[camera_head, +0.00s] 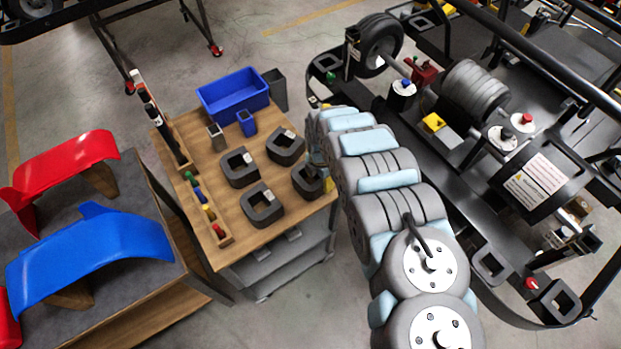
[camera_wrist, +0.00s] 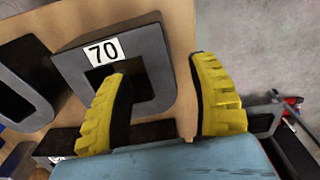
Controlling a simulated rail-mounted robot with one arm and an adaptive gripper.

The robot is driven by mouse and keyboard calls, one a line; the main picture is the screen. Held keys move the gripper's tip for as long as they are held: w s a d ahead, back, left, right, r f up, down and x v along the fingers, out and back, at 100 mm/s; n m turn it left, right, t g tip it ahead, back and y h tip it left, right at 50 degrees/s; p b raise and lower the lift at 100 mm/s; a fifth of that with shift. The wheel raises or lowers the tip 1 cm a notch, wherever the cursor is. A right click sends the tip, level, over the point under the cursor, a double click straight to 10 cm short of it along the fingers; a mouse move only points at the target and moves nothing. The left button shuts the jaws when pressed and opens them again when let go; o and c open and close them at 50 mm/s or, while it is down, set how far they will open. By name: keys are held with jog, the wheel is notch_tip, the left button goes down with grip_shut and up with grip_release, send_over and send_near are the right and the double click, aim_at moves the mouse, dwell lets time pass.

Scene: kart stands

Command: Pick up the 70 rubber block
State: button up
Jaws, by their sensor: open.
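The 70 rubber block (camera_wrist: 158,62) is a dark, thick-walled block with a central opening and a white "70" label, lying on the wooden tabletop in the wrist view. My gripper (camera_wrist: 162,70) is open, with its two yellow ribbed fingers on either side of the block's right wall. The left finger overlaps the opening and the right finger is outside, over the table edge. Whether they touch the block cannot be told. In the head view my gripper (camera_head: 326,184) is by a partly hidden dark block (camera_head: 306,181) at the table's right edge; its number is unreadable.
Other dark blocks (camera_head: 240,167) (camera_head: 262,205) (camera_head: 285,146) lie close by on the table. A blue bin (camera_head: 232,94), a small blue cup (camera_head: 246,123) and a grey container (camera_head: 277,90) stand at the back. A kart frame (camera_head: 470,185) is at the right.

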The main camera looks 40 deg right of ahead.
aim_at(319, 183)
jog(key=shift+a+f, duration=0.15)
jog(key=shift+f, duration=1.7)
jog(key=shift+c, duration=0.3)
grip_shut()
